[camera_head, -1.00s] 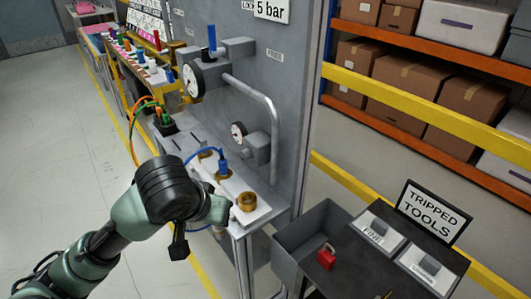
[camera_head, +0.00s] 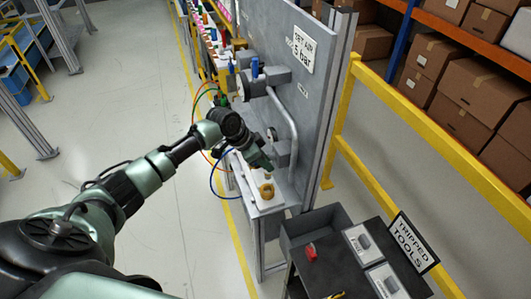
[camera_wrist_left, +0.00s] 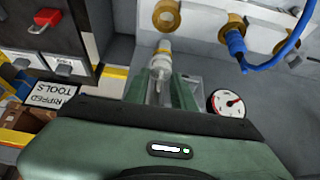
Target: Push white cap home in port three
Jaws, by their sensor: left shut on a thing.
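My left gripper (camera_wrist_left: 160,92) is shut on a white cap (camera_wrist_left: 160,61), a pale plug with a yellowish end, seen between the fingers in the left wrist view. The cap's end points toward a brass ring port (camera_wrist_left: 166,15) and looks slightly apart from it; whether they touch is unclear. In the head view the left gripper (camera_head: 264,164) is over the bench top, just behind the brass ring (camera_head: 266,191); the cap is hidden there. Another brass port (camera_wrist_left: 232,24) has a blue hose plug (camera_wrist_left: 236,42) in it. I cannot read port numbers.
A grey panel (camera_head: 325,100) with pipe and gauges stands right of the gripper. A round gauge (camera_wrist_left: 228,103) is close to it in the wrist view. The blue hose (camera_head: 212,182) loops left of the bench. A dark tool stand (camera_head: 340,270) holds a red padlock (camera_head: 310,252).

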